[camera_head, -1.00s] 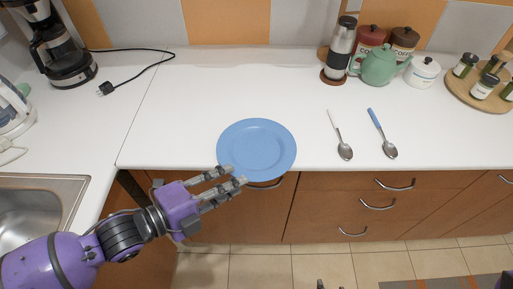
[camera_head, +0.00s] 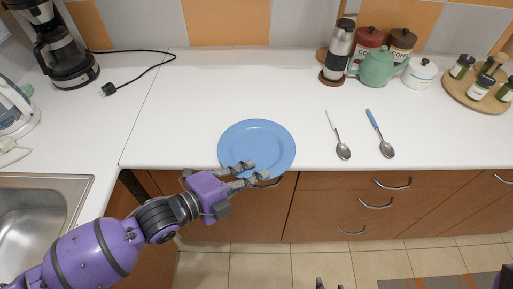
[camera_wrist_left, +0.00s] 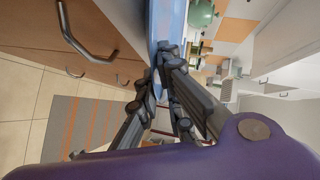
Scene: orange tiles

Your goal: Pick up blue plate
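The blue plate (camera_head: 262,140) lies flat on the white counter at its front edge, with its near rim reaching over that edge. My left gripper (camera_head: 259,169) is at this near rim, its two fingers a little apart. One finger overlaps the plate in the picture and the other is just in front of the counter edge. In the left wrist view the fingertips (camera_wrist_left: 158,62) are close to the plate's edge (camera_wrist_left: 167,18), seen edge-on. Whether they touch it cannot be told. My right gripper cannot be made out.
Two spoons (camera_head: 342,150) (camera_head: 386,150) lie right of the plate. A green teapot (camera_head: 377,68), a flask (camera_head: 339,52) and canisters stand behind. A sink (camera_head: 40,210) is at the left. Drawers with handles (camera_head: 376,204) are below the counter. The counter behind the plate is clear.

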